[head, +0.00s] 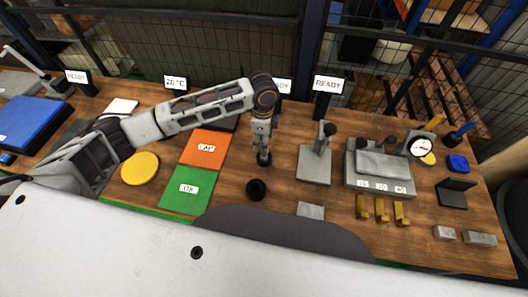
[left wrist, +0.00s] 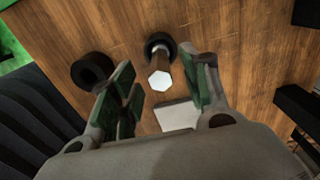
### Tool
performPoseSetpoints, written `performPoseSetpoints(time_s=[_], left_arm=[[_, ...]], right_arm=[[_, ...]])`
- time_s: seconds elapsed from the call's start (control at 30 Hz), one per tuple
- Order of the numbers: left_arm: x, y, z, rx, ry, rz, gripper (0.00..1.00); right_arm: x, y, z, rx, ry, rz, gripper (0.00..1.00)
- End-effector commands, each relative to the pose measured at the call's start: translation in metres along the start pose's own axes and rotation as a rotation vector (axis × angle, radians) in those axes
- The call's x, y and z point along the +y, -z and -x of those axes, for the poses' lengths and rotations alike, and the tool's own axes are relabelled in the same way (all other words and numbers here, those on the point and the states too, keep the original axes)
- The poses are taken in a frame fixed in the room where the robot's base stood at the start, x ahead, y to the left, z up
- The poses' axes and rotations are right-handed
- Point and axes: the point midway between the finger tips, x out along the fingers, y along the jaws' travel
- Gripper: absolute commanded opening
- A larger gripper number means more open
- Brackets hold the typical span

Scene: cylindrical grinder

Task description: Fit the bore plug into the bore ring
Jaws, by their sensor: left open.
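The bore ring (head: 256,190) is a short black ring lying on the wooden table, with a dark opening on top. It also shows in the left wrist view (left wrist: 92,71), left of my fingers. The bore plug (left wrist: 162,78) appears to be the upright piece with a bright end face and a black round base. My left gripper (head: 263,145) points down just behind the ring in the head view. Its fingers (left wrist: 163,88) are open on either side of the plug, with gaps visible. In the head view only the plug's dark base (head: 264,159) shows clearly. My right gripper is out of view.
A green mat (head: 187,188), an orange mat (head: 205,148) and a yellow disc (head: 140,168) lie left of the ring. A grey plate (head: 310,211) lies right of it. A grey stand (head: 314,166) and a block with gauges (head: 382,165) stand farther right. Bare wood surrounds the ring.

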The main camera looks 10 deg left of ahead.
Motion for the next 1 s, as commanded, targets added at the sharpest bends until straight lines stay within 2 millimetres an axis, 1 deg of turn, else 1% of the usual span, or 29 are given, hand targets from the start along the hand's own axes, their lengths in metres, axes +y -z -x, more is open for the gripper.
performPoseSetpoints(time_s=[0.37,0.47,0.8,1.0], left_arm=[[0.000,0.000,-0.003,0.000,0.000,0.000,0.46],[0.000,0.001,-0.009,-0.002,-0.001,0.001,0.46],[0.001,0.003,-0.045,-0.001,0.000,0.001,0.46],[0.001,0.003,-0.052,-0.001,0.000,0.000,0.46]], right_arm=[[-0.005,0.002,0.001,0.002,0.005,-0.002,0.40],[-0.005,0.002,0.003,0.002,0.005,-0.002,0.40],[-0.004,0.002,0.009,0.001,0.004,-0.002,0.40],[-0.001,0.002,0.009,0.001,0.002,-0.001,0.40]])
